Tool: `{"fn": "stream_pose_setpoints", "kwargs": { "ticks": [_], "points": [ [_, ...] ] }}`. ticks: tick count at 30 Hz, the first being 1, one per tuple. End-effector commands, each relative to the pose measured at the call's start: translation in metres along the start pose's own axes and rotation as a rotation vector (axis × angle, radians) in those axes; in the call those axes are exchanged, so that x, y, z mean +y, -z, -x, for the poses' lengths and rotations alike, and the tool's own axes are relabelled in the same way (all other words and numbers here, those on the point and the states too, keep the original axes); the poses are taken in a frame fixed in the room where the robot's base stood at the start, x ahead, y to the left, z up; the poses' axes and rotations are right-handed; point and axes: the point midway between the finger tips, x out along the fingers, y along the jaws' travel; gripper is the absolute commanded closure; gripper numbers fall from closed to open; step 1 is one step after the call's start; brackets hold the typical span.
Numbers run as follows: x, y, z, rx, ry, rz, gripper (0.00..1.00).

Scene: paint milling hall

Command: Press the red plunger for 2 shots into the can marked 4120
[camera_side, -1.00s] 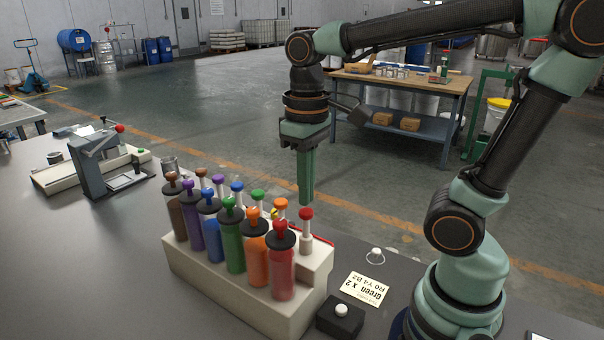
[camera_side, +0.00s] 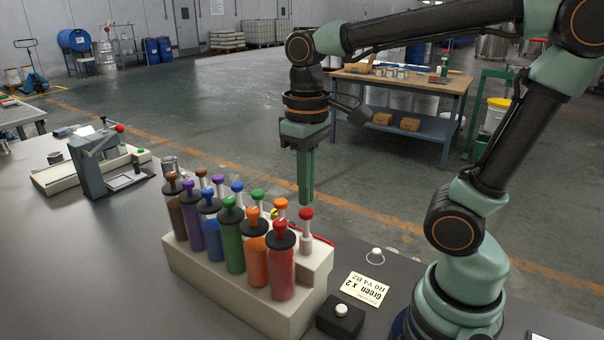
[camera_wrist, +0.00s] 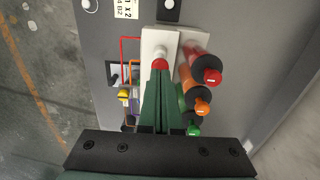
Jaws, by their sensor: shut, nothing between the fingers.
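The red plunger (camera_side: 306,214) stands on a pale post at the right end of the back row of the dispenser block (camera_side: 228,304). My gripper (camera_side: 306,202) is shut and empty, pointing straight down just above that red knob. In the wrist view my fingertips (camera_wrist: 160,72) overlap the edge of the red knob (camera_wrist: 160,64); I cannot tell whether they touch it. A red-filled cylinder (camera_side: 282,274) with its own red knob stands in front. No can with a readable 4120 mark shows; the area behind the block is mostly hidden.
More coloured cylinders and plungers, such as the orange cylinder (camera_side: 255,262), fill the block to the left. A card reading "Green x 2" (camera_side: 365,290) and a black box with a white button (camera_side: 341,318) lie right. A lever press (camera_side: 96,165) stands at the left.

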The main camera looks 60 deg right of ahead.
Motion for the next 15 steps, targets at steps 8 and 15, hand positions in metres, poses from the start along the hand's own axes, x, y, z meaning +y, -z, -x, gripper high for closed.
{"fn": "stream_pose_setpoints", "kwargs": {
  "ticks": [8, 15],
  "points": [
    [0.0, 0.0, 0.0, 0.0, 0.0, 0.0, 1.0],
    [0.0, 0.0, -0.0043, -0.001, 0.0, 0.0, 1.0]
  ]
}}
